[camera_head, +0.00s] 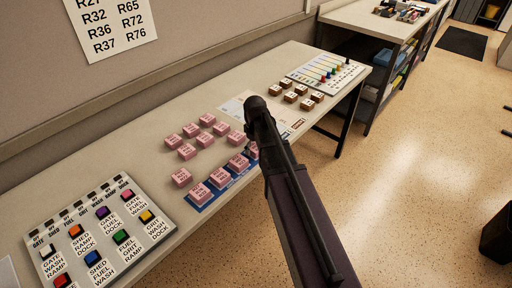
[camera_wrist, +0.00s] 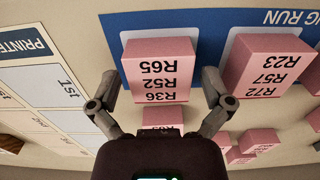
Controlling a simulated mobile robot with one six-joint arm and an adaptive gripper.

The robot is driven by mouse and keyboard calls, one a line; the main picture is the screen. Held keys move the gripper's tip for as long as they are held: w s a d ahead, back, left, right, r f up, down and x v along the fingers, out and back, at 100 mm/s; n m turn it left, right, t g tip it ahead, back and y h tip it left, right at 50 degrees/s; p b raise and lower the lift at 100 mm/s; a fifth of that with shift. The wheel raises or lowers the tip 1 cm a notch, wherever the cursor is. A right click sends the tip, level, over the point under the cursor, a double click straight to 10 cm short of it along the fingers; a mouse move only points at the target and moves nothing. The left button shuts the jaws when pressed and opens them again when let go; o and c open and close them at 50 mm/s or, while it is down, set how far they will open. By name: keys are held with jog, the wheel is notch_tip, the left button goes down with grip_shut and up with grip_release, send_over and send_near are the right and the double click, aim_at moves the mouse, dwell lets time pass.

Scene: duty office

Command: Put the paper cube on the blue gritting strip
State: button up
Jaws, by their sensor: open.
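Pink cubes with printed route codes look like the paper cubes. Several stand in a row on the blue strip (camera_head: 207,206) in the head view, and others stand loose behind it. In the wrist view, the blue strip (camera_wrist: 192,25) shows upside-down lettering ending in "RUN". One pink cube (camera_wrist: 157,75), marked R65, R52, R36, stands at its end. My gripper (camera_wrist: 160,88) is open, with one finger on each side of this cube; I cannot tell whether they touch it. A second strip cube (camera_wrist: 268,65), marked R23, R57, R72, stands beside it. In the head view my arm hides the gripper.
Loose pink cubes (camera_head: 187,151) stand close behind the strip. Brown blocks (camera_head: 290,97) and a pegged chart board (camera_head: 325,73) lie toward the far end. A button panel (camera_head: 100,232) lies at the near left. A printed sheet (camera_wrist: 40,90) lies beside the strip's end.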

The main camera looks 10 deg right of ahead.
aim_at(255, 147)
jog(key=shift+r, duration=0.15)
notch_tip(255, 147, up, 12)
jog(key=p, duration=1.2)
dwell(0.8)
jog(key=s+m, duration=0.7)
jog(key=s, duration=0.9)
jog(key=shift+d, duration=0.25)
jog(key=shift+s, duration=0.1)
